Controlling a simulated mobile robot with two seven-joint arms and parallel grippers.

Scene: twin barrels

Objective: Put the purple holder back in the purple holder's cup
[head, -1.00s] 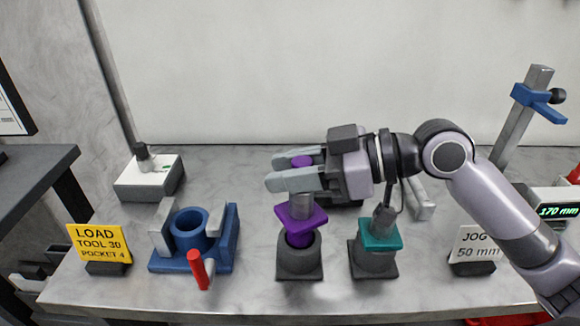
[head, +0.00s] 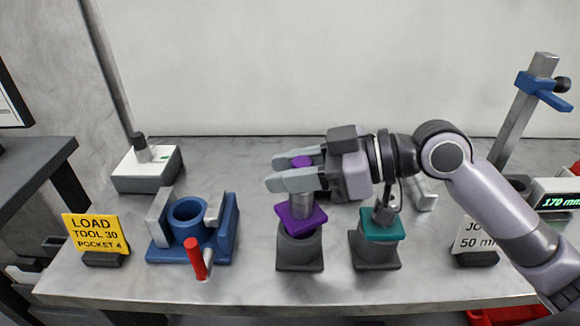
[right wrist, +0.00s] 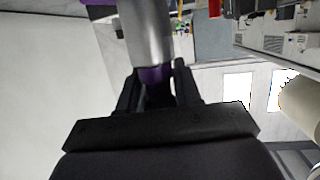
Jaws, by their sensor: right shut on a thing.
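The purple holder (head: 301,217) has a purple square flange, a grey metal shank and a purple top. My right gripper (head: 296,174) is shut on its upper part. The holder is tilted slightly, its flange close over the dark grey cup (head: 299,250) and its lower end hidden in or behind the cup's rim. I cannot tell whether the flange touches the rim. In the right wrist view the holder's grey shank (right wrist: 147,35) shows between the fingers (right wrist: 155,90). A teal holder (head: 381,224) sits in a second dark cup (head: 375,252) to the right. My left gripper is not in view.
A blue fixture (head: 190,233) with a red-handled lever (head: 195,257) stands left. A yellow sign (head: 94,233) and a white box (head: 147,170) are farther left. A white sign (head: 474,235) and a digital readout (head: 556,200) are at right. The front bench strip is clear.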

